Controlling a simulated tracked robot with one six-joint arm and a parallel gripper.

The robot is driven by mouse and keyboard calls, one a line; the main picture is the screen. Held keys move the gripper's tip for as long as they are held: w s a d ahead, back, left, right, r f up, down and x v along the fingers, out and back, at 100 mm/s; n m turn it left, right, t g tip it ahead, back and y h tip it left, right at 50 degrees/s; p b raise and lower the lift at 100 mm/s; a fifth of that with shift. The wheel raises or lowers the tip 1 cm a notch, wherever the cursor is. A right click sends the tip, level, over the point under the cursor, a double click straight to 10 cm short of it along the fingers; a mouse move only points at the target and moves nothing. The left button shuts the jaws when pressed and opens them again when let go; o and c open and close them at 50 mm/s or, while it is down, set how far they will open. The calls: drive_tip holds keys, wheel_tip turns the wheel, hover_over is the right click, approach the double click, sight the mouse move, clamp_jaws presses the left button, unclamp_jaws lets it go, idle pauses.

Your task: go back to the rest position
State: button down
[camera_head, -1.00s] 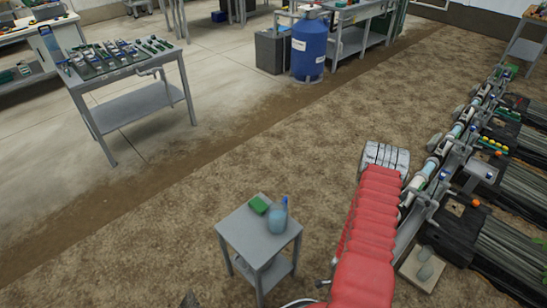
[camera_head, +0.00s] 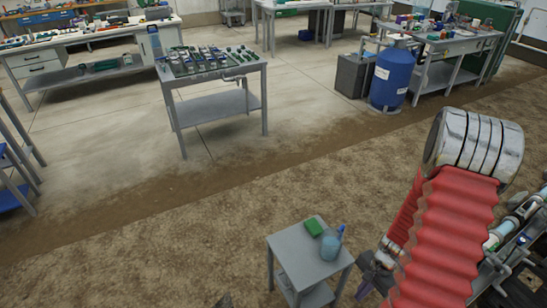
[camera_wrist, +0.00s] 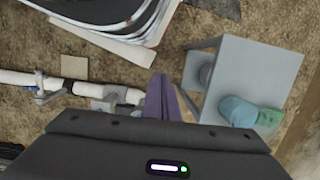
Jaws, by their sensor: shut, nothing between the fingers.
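My gripper shows in the wrist view (camera_wrist: 160,94) as narrow purple fingers pressed together, with nothing between them. It is apart from the small grey side table at its right. In the head view my arm, in a red ribbed sleeve with a silver joint at the top, is folded at the right. The gripper end (camera_head: 370,278) hangs low beside the sleeve, just right of the small table, and is partly hidden.
The small grey table (camera_head: 290,247) holds a green sponge (camera_head: 314,226) and a blue-tinted container (camera_head: 330,247). White pipework (camera_wrist: 70,86) runs at the left in the wrist view. A blue tank (camera_head: 391,76) and workbenches stand farther back. Bare soil lies between.

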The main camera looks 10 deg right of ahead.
drive_tip(key=s+a+r+n+t, duration=0.1)
drive_tip(key=a+r+n, duration=0.3)
drive_tip(key=r, duration=1)
drive_tip(key=s+a+r+n+t+h, duration=0.1)
drive_tip(key=a+r+n+t, duration=0.2)
drive_tip(key=a+r, duration=0.6)
drive_tip(key=s+a+r+n+t+h, duration=0.1)
drive_tip(key=a+r+n, duration=0.5)
drive_tip(key=r, duration=1.2)
drive_tip(key=shift+a+r+n+t, duration=0.2)
drive_tip(key=shift+r+n+t, duration=0.2)
drive_tip(key=shift+n+t, duration=0.2)
drive_tip(key=shift+d, duration=0.15)
